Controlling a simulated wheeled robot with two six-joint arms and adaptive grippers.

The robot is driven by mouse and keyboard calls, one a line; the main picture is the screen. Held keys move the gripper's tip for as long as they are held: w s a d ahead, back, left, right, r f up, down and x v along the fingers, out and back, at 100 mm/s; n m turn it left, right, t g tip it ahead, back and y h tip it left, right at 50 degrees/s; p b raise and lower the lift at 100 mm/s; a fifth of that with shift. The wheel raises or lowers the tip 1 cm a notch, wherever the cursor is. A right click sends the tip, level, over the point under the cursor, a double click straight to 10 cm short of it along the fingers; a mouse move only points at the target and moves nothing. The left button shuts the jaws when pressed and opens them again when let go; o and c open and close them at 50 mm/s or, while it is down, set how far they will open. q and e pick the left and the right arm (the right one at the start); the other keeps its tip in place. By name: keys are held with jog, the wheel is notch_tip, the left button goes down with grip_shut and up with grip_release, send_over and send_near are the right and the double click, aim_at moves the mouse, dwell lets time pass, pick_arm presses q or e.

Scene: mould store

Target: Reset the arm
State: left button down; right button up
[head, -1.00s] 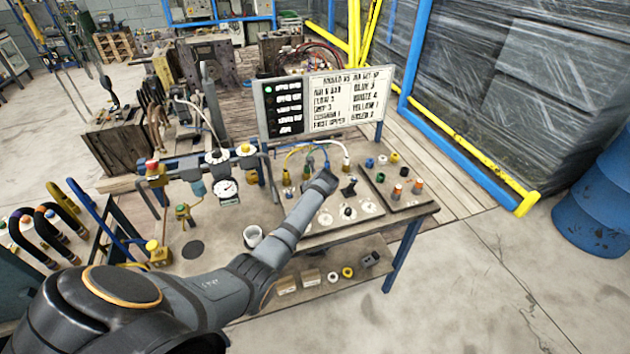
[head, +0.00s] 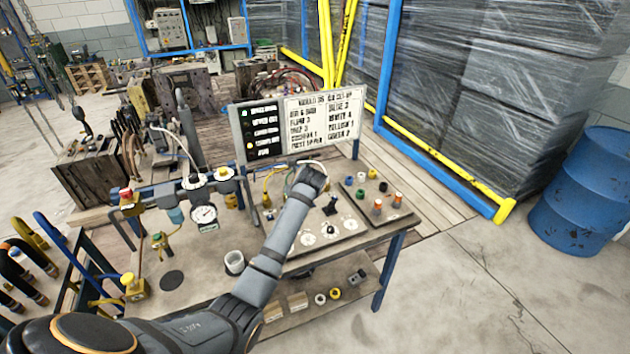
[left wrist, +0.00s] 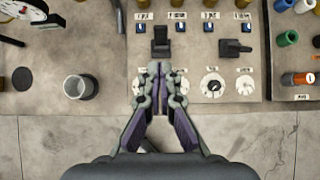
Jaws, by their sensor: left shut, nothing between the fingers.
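My left arm reaches in from the lower left in the head view. Its gripper (head: 314,176) is over the back of the bench's control panel, in front of the sign board, and partly covers the cable connectors there. In the left wrist view the gripper (left wrist: 160,70) is shut and empty, its fingertips together just in front of a black lever switch (left wrist: 161,42). A second black lever (left wrist: 234,47) stands to the right. White round dials (left wrist: 212,86) lie on both sides of the fingers. Whether the fingertips touch the panel, I cannot tell. My right gripper is not in view.
The bench (head: 200,283) also carries a white cup (head: 234,262), a pressure gauge (head: 204,214) on a pipe, and a tray of coloured fittings (head: 403,215). The sign board (head: 321,115) stands behind. A blue drum (head: 590,185) is at right. The floor at front right is clear.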

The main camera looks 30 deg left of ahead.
pick_arm(q)
jog(key=s+d+f+n+h, duration=0.2)
jog(key=s+d+n, duration=0.2)
jog(key=s+n, duration=0.5)
jog(key=s+d+f+n+g+h, duration=0.1)
jog(key=s+d+f+n, duration=0.25)
jog(key=s+n, duration=0.55)
jog(key=s+d+f+n+h, duration=0.2)
jog(key=s+d+n, duration=0.35)
jog(key=s, duration=0.75)
jog(key=s+a+f+n+g+b, duration=0.1)
jog(key=a+f+b, duration=0.1)
jog(key=f, duration=1.2)
jog(key=a+f+n+b, duration=0.1)
jog(key=a+f+b, duration=0.1)
jog(key=f, duration=1.3)
jog(key=s+f+g+b, duration=0.1)
jog(key=s+f+b, duration=0.3)
jog(key=s+f, duration=1.5)
notch_tip(320, 180, down, 3)
jog(key=shift+s+a+r+g, duration=0.15)
jog(key=shift+s+a+g, duration=0.15)
jog(key=shift+s+a, duration=0.1)
